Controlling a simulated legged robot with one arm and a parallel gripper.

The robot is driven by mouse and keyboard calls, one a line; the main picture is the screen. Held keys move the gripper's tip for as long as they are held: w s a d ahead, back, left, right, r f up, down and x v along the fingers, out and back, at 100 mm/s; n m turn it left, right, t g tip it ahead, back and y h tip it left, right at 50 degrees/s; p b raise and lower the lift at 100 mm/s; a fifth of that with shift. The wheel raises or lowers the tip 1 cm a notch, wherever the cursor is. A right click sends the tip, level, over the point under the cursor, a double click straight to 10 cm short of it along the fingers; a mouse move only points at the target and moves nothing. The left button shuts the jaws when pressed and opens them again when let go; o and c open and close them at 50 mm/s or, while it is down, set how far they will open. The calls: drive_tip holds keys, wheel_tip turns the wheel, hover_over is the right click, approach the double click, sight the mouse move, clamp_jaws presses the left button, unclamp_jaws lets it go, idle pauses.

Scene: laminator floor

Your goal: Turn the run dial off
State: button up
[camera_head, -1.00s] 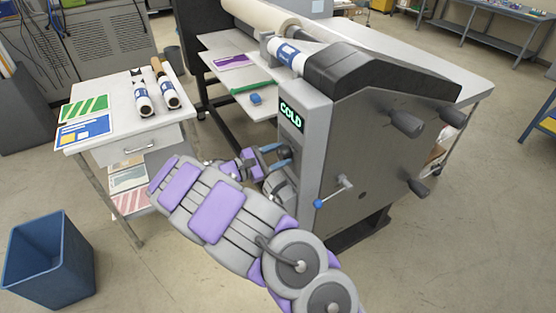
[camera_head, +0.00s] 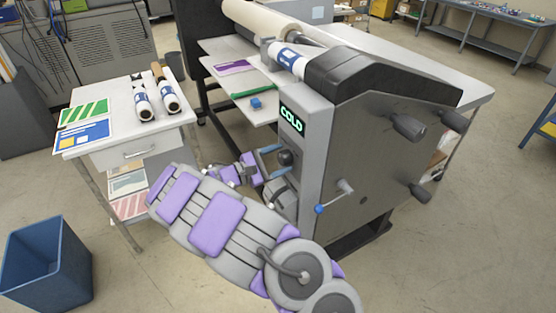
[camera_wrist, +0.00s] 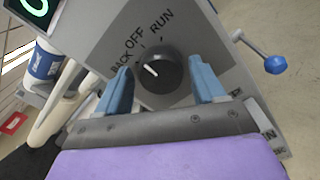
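The run dial (camera_wrist: 158,71) is a round black knob on the grey end panel of the laminator (camera_head: 335,175). In the wrist view the labels BACK, OFF and RUN curve around it. Its white mark points up-left, toward the BACK side of the labels; the exact setting is hard to tell. My gripper (camera_wrist: 163,88) is open, with one blue finger to each side of the dial and a gap to both. In the head view the dial (camera_head: 285,158) shows just beyond my gripper (camera_head: 274,162).
A crank with a blue ball (camera_head: 320,209) sticks out right of the dial. Black handles (camera_head: 408,126) jut from the side panel. A white side table (camera_head: 120,120) with rolls and sheets stands left; a blue bin (camera_head: 45,262) is on the floor.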

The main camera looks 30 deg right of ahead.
drive_tip(key=shift+o, duration=0.4)
drive_tip(key=shift+a, duration=0.1)
drive_tip(key=a+p, duration=0.2)
drive_tip(key=a, duration=1.5)
drive_tip(key=shift+s+a, duration=0.2)
drive_tip(key=shift+s, duration=0.15)
